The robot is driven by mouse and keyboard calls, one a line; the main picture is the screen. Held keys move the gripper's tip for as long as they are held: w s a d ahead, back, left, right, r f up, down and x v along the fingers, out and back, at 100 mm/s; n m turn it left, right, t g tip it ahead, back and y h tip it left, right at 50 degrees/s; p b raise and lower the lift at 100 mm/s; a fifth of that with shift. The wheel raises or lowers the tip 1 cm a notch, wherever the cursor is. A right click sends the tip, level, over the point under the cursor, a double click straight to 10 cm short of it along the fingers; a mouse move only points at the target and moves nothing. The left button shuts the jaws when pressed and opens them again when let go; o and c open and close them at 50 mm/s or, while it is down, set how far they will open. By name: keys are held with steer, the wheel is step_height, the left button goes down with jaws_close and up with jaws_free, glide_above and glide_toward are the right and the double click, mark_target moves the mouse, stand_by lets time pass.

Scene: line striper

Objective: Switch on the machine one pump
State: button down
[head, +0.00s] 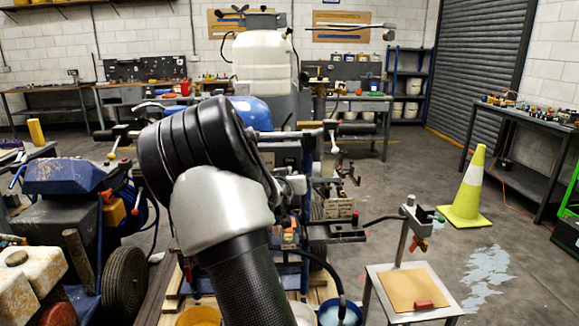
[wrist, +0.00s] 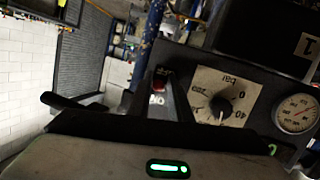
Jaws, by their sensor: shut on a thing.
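In the wrist view, a small red switch (wrist: 160,77) sits on a dark panel, with a white ON mark beside it that reads upside down. My gripper (wrist: 160,85) is shut there, its dark fingers on either side of the switch. The exact contact is partly hidden. Right of it are a black knob (wrist: 222,107) on a white bar scale and a round pressure gauge (wrist: 297,113). In the head view, the line striper with its white tank (head: 262,62) stands behind my arm, which hides my gripper and the switch.
A blue machine (head: 65,176) with wheels stands close at left. A small stand (head: 415,291) with a brown board is at front right. Buckets (head: 340,314) sit low in front. A yellow cone (head: 467,190) and workbench (head: 522,125) are at right, with open floor between.

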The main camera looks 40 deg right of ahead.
mark_target(292, 167)
steer(key=r+g+y+p, duration=0.1)
steer(key=p, duration=0.2)
steer(key=r+g+p, duration=0.1)
steer(key=p, duration=0.2)
steer(key=g+y+p, duration=0.1)
steer(key=p, duration=0.3)
steer(key=shift+s+d+r+n+y, duration=0.15)
steer(key=shift+d+r+n+y, duration=0.15)
steer(key=shift+r+n, duration=0.1)
steer(key=g+y+p, duration=0.1)
steer(key=g+p, duration=0.1)
steer(key=p, duration=0.3)
steer(key=shift+d+g+y, duration=0.1)
steer(key=shift+g+y, duration=0.2)
steer(key=c, duration=1.7)
jaws_free()
